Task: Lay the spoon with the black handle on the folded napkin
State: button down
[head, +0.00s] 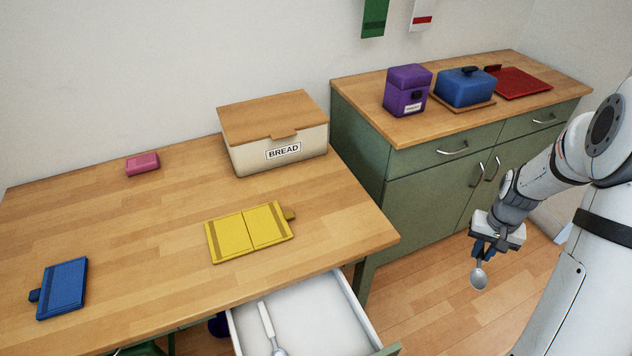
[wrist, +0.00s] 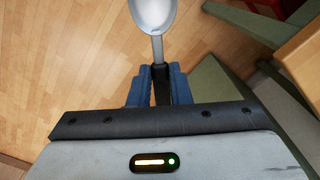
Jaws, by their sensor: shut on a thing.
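My gripper (head: 483,252) is shut on the spoon with the black handle (head: 479,278), over the floor to the right of the table. In the wrist view the blue fingers of my gripper (wrist: 159,75) close on the black handle, and the spoon's metal bowl (wrist: 153,13) points away from my gripper. Two flat, cloth-like things lie on the wooden table: a yellow one (head: 233,240) with a middle line, darker stripes and a tab, and a smaller blue one (head: 64,287) with a tab. I cannot tell for sure which is the folded napkin.
The table (head: 120,228) has an open white drawer (head: 305,306) with a white-handled spoon (head: 267,322) inside. A bread bin (head: 280,157) and a pink block (head: 142,165) stand at the back. A green cabinet (head: 425,187) stands right of the table.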

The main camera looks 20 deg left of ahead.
aim_at(63, 283)
jog(key=u, duration=0.65)
jog(key=i, duration=0.15)
jog(key=z, duration=2.45)
jog(key=k, duration=1.55)
jog(key=u, duration=0.65)
jog(key=k, duration=0.55)
jog(key=u, duration=1.75)
jog(key=i, duration=0.15)
jog(key=u, duration=0.4)
